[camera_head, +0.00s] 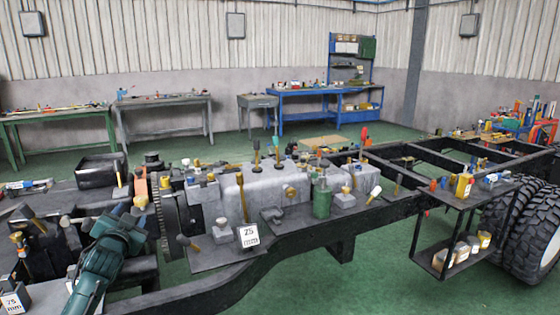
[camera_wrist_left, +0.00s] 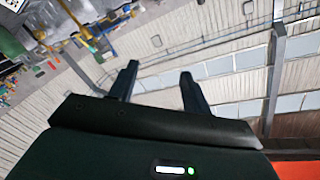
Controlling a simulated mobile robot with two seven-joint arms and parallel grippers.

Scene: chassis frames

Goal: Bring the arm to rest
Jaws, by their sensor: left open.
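My left arm (camera_head: 95,270) comes in from the lower left in the head view, dark green. Its gripper (camera_head: 130,212) is raised in front of the engine end of the chassis, near the large toothed wheel (camera_head: 168,215). I cannot tell whether it touches anything there. In the left wrist view the two dark fingers (camera_wrist_left: 159,82) stand apart with nothing between them, so the gripper is open and empty. That view is tilted and looks toward the wall and roof. My right arm and gripper are not in view.
The dark chassis frame (camera_head: 385,212) crosses the view, with tools and bottles on it. A block marked 25 mm (camera_head: 249,236) stands near the middle; another (camera_head: 14,303) is at lower left. A black bin (camera_head: 100,172) sits behind my gripper. The large tyre (camera_head: 530,235) is at right.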

